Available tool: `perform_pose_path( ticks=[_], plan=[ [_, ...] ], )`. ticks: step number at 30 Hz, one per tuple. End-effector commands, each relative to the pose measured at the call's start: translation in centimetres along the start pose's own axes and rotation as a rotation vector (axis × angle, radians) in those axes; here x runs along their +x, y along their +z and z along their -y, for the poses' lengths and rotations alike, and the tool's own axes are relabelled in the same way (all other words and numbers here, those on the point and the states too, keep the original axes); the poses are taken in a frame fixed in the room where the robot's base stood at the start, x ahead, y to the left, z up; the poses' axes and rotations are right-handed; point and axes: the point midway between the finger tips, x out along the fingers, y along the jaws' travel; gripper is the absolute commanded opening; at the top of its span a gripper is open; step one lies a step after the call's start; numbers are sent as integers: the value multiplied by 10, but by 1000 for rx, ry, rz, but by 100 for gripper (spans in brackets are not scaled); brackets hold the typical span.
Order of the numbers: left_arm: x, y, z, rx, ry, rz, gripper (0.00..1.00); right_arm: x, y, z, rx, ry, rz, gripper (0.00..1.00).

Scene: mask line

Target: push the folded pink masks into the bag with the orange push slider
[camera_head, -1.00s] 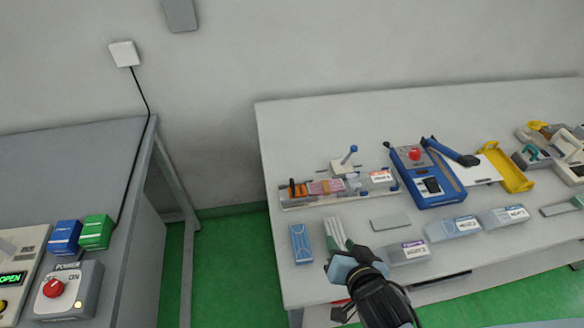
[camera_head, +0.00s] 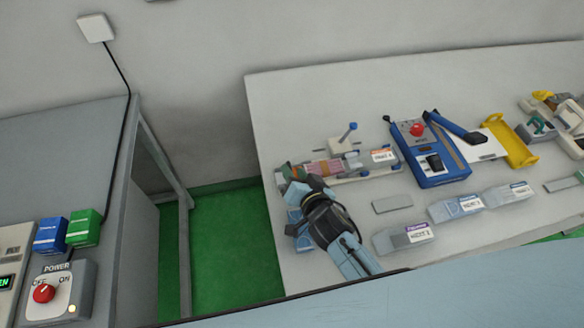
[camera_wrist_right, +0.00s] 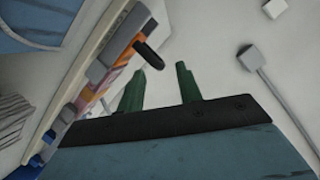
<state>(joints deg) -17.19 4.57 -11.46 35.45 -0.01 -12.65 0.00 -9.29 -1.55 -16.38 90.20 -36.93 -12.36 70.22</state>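The folded pink masks (camera_head: 325,167) lie in the narrow tray (camera_head: 372,173) on the right-hand table. In the right wrist view, orange parts of the push slider (camera_wrist_right: 122,62) show with its black knob (camera_wrist_right: 148,56); in the head view my gripper mostly covers the slider. The clear bag (camera_head: 354,160) appears to be at the masks' right end. My right gripper (camera_head: 288,172) is over the tray's left end. Its green fingers (camera_wrist_right: 160,88) are apart with nothing between them, close beside the knob. My left gripper is not in view.
A stand with a blue-knobbed lever (camera_head: 346,138) is behind the tray. A blue sealing machine (camera_head: 432,155) stands to the right. Labelled packs (camera_head: 404,236) lie in front. Blue masks (camera_head: 299,228) are partly hidden under my right arm.

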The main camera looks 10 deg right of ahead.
Motion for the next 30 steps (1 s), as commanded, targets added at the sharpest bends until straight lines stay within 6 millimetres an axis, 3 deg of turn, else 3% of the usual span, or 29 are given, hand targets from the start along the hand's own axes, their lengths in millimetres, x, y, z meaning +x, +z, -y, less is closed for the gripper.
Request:
perform_pose_path(
  ticks=[5, 16, 24, 30],
  plan=[
    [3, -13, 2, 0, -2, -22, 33, 20, 0, 0, 0, 0, 0, 35],
    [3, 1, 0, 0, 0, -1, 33, 25, 0, 0, 0, 0, 0, 35],
    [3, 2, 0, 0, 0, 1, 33, 25, 0, 0, 0, -1, 0, 2],
    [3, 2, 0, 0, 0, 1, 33, 25, 0, 1, 1, -2, 0, 0]
  ],
)
